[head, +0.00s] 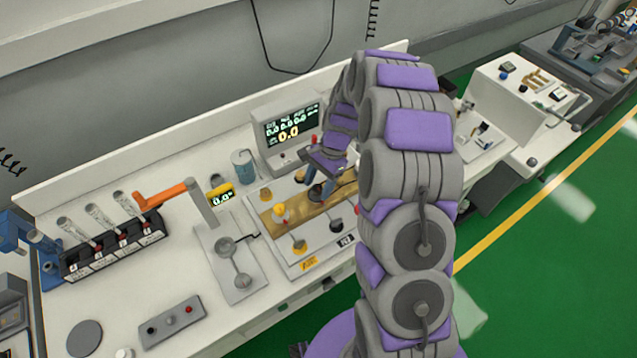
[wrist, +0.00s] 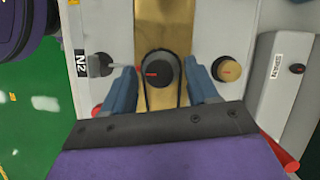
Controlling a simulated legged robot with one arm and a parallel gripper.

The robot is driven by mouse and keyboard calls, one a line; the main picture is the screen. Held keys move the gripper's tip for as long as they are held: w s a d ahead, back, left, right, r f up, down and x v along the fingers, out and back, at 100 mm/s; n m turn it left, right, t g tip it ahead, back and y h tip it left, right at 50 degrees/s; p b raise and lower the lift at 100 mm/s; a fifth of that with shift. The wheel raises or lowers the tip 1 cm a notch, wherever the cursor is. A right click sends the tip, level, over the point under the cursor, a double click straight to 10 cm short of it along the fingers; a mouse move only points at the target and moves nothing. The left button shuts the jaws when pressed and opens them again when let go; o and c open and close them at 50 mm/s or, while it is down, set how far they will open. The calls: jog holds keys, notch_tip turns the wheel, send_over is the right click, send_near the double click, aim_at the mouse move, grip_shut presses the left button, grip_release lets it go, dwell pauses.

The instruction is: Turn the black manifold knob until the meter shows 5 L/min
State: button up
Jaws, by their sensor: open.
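In the wrist view a round black knob (wrist: 161,69) with a red pointer line sits on a brass strip (wrist: 163,25). My gripper (wrist: 159,72) is open, with one blue finger on each side of the knob and a gap to it. In the head view my gripper (head: 318,190) is over the brass manifold strip (head: 293,216) on the bench panel, and the knob under it cannot be made out. A small yellow-framed meter (head: 221,196) left of the panel reads about 0.0. A grey monitor (head: 289,131) behind also shows 0.0 values.
A yellow knob (wrist: 227,69) lies right of the gripper in the wrist view, and an N2 label (wrist: 80,62) lies left.

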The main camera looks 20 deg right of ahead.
jog(key=c, duration=1)
jog(key=shift+c, duration=0.2)
jog(key=shift+n, duration=0.3)
